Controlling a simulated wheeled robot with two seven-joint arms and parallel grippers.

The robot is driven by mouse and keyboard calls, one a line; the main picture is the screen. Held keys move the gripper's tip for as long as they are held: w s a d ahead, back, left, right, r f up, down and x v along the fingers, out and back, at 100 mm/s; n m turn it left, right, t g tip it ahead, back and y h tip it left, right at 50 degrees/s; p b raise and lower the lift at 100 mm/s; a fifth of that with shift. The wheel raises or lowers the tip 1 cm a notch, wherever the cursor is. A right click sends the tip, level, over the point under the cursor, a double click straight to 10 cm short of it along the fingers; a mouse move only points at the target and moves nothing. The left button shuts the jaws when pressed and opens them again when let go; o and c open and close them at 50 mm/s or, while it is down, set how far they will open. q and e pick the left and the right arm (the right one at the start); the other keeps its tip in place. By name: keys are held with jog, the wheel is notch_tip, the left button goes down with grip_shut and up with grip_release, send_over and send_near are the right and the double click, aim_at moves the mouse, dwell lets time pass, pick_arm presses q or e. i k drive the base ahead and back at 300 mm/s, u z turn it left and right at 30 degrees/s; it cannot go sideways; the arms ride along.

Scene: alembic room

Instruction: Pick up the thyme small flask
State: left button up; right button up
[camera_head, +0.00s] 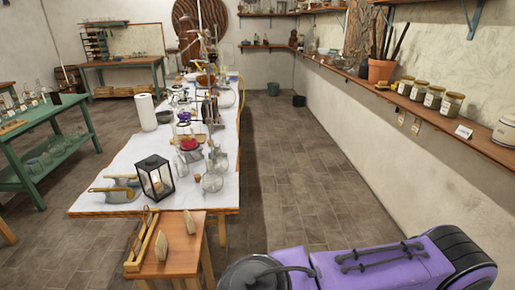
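I cannot make out which vessel is the thyme small flask; no label is readable at this size. Several clear glass flasks (212,182) stand on the long white-topped table (118,168), near its front right part. Small glass items also stand on the green table (40,115) at left. Neither of my grippers shows in the head view.
A black lantern (155,178) stands at the front of the long table, and a paper towel roll (145,112) farther back. A small wooden table (184,262) with a wooden rack (141,241) is in front.

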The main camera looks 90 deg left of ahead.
aim_at(221, 163)
jog(key=u, duration=1.35)
jog(key=i, duration=2.4)
jog(key=u, duration=3.15)
jog(key=i, duration=0.1)
jog(key=z, duration=0.2)
